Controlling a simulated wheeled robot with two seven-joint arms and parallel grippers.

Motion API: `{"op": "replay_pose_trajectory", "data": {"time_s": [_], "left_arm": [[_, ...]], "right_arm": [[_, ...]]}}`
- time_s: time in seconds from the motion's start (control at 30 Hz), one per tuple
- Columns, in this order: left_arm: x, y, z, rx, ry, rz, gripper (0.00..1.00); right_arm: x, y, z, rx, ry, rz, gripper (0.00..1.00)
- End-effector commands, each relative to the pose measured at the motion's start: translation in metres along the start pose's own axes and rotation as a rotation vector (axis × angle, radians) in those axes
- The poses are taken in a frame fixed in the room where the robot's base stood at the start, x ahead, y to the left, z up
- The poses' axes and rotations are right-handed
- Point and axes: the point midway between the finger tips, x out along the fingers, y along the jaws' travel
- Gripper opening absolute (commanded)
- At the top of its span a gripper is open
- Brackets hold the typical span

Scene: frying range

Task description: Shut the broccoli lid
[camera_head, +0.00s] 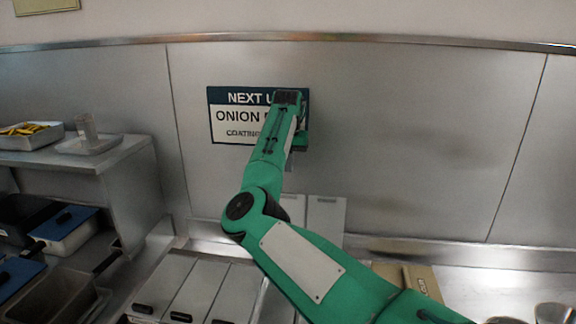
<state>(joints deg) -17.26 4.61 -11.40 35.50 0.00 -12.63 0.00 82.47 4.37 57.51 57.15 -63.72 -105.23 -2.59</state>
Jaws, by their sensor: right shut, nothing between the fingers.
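My right arm reaches up from the lower right, and its gripper (292,160) is at the far end, in front of the back wall. It is shut and empty, with its fingers small and partly hidden by the wrist. Below and behind the arm, pale upright panels (326,216) stand against the wall, like raised lids; the arm covers part of them. Several flat grey lids (199,292) with black handles lie shut at the bottom. No broccoli or label for it is visible, so I cannot tell which lid is the broccoli one. My left gripper is out of view.
A sign (227,116) is on the steel wall behind the gripper. At left, a shelf (125,155) bears a tray of yellow food (30,134) and a small tray with a clear cup (87,130). Fryer baskets (55,297) sit below. Metal cups (552,312) stand at lower right.

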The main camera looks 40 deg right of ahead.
Motion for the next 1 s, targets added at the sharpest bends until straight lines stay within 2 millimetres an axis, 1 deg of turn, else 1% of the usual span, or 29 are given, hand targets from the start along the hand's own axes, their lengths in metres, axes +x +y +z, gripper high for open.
{"op": "replay_pose_trajectory", "data": {"time_s": [0.03, 0.33, 0.4, 0.6, 0.7, 1.0], "left_arm": [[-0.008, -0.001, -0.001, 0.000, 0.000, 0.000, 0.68], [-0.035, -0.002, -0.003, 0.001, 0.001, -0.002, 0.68], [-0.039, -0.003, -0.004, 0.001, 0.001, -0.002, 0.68], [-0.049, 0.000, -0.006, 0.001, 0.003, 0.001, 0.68], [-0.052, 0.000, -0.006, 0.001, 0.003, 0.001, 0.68], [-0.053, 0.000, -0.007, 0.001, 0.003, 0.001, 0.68]], "right_arm": [[0.008, 0.000, 0.000, -0.001, -0.005, 0.002, 0.00], [0.073, 0.000, 0.001, -0.001, -0.006, 0.002, 0.00], [0.066, -0.002, 0.009, 0.001, 0.000, -0.001, 0.00], [0.060, -0.001, 0.028, 0.001, -0.001, 0.000, 0.00], [0.059, 0.000, 0.034, 0.000, -0.001, 0.000, 0.00], [0.059, 0.001, 0.038, 0.001, -0.001, 0.001, 0.00]]}}
